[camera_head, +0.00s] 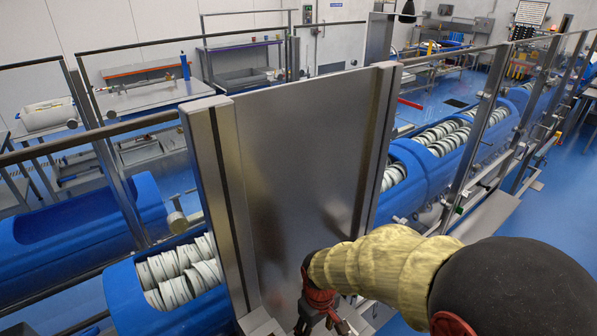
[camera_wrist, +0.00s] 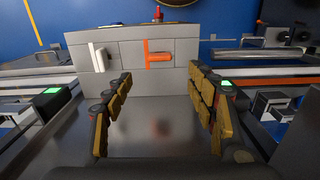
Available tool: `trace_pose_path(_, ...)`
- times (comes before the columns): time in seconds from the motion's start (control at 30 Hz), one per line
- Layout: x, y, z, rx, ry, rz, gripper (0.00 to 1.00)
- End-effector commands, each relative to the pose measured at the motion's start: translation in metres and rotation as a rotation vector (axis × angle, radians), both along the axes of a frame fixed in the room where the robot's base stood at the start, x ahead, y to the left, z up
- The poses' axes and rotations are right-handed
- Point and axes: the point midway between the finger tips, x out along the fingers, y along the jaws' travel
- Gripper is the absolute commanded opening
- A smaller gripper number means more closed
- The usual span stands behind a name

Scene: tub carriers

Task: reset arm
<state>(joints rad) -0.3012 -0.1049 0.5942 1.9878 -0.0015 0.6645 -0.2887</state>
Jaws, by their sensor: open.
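My gripper (camera_wrist: 158,118) shows in the wrist view with its two padded fingers spread wide apart. Nothing is between the fingers. In the head view my arm, in a yellowish sleeve, reaches in from the lower right, and my gripper (camera_head: 322,312) is low in front of a steel panel, partly cut off by the bottom edge. In the wrist view a grey box-like block (camera_wrist: 128,55) stands beyond the fingertips, with a white handle (camera_wrist: 98,57) and an orange handle (camera_wrist: 158,57) on its face. The fingers appear apart from both handles.
A tall steel panel (camera_head: 290,160) between posts stands close in front of my arm. Blue tubs (camera_head: 415,165) with white ringed contents line the carrier, and an empty blue tub (camera_head: 60,235) lies at left. Glass guard rails (camera_head: 490,100) run along the right. Blue floor (camera_head: 560,215) is open at right.

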Motion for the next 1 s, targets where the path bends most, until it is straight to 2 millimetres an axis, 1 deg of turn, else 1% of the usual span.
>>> trace_pose_path(0.07, -0.002, -0.001, 0.000, -0.003, 0.008, -0.022, 0.57)
trace_pose_path(0.1, -0.007, -0.002, -0.001, -0.008, 0.024, -0.043, 0.57)
trace_pose_path(0.17, -0.022, -0.007, -0.004, -0.019, 0.056, -0.069, 0.57)
trace_pose_path(0.2, -0.032, -0.010, 0.000, -0.026, 0.071, -0.095, 0.57)
trace_pose_path(0.3, -0.049, -0.020, 0.025, -0.022, 0.058, -0.168, 0.57)
trace_pose_path(0.37, -0.055, -0.028, 0.037, -0.015, 0.038, -0.210, 0.57)
trace_pose_path(0.6, -0.085, -0.063, 0.084, 0.040, -0.102, -0.376, 0.57)
trace_pose_path(0.8, -0.112, -0.094, 0.114, 0.105, -0.289, -0.496, 0.57)
trace_pose_path(1.0, -0.122, -0.114, 0.136, 0.144, -0.452, -0.558, 0.57)
